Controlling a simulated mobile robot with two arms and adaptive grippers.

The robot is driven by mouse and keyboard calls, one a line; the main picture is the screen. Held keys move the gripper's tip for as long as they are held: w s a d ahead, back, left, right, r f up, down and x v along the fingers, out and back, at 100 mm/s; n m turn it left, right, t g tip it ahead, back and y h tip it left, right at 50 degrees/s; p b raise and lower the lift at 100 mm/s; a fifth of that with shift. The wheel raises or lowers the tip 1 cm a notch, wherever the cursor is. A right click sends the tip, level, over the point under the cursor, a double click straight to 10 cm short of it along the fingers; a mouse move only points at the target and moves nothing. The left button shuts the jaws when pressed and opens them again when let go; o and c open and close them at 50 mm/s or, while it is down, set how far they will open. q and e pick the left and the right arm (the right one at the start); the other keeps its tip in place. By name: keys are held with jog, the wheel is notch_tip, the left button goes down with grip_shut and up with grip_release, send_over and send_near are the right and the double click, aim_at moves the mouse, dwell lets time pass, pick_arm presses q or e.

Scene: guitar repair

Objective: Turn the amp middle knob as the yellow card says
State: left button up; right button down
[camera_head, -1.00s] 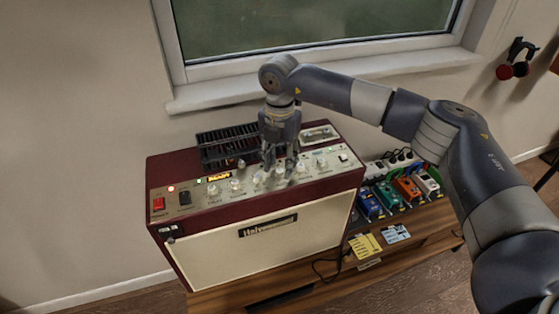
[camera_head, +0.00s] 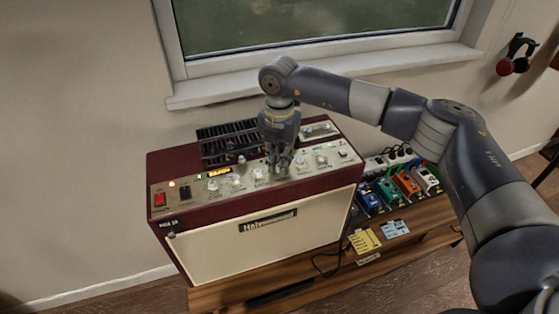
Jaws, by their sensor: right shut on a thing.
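The amp (camera_head: 320,210) has a dark red case and a cream front, with a row of white knobs on its top panel. My right gripper (camera_head: 279,172) points down at the panel, its fingers shut on the amp middle knob, which they mostly hide. I cannot see which way that knob points. One knob (camera_head: 258,174) is close on the left of the fingers, and another (camera_head: 301,163) is on the right. The yellow card (camera_head: 364,241) lies on the wooden bench to the right of the amp; its writing is too small to read. My left gripper is not in view.
A black grille-like rack (camera_head: 228,138) sits on the amp behind the panel. A blue card (camera_head: 394,229) lies beside the yellow one. Several coloured pedals (camera_head: 407,186) stand to the right under my right arm. The window sill (camera_head: 330,72) is behind the arm.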

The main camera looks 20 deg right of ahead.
jog(key=shift+f+n+b, duration=0.1)
jog(key=shift+n+b, duration=0.2)
jog(key=shift+b, duration=0.05)
jog(key=n+b, duration=0.3)
jog(key=n, duration=0.1)
jog(key=n+b, duration=0.2)
jog(key=n, duration=0.1)
pick_arm(q)
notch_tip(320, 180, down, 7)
jog(key=b, duration=0.1)
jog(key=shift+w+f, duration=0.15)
pick_arm(e)
jog(key=shift+w+r+n, duration=0.1)
jog(key=shift+r+n, duration=0.1)
jog(key=shift+n, duration=1.7)
pick_arm(q)
jog(key=shift+b, duration=0.3)
pick_arm(e)
jog(key=c, duration=1.5)
grip_release()
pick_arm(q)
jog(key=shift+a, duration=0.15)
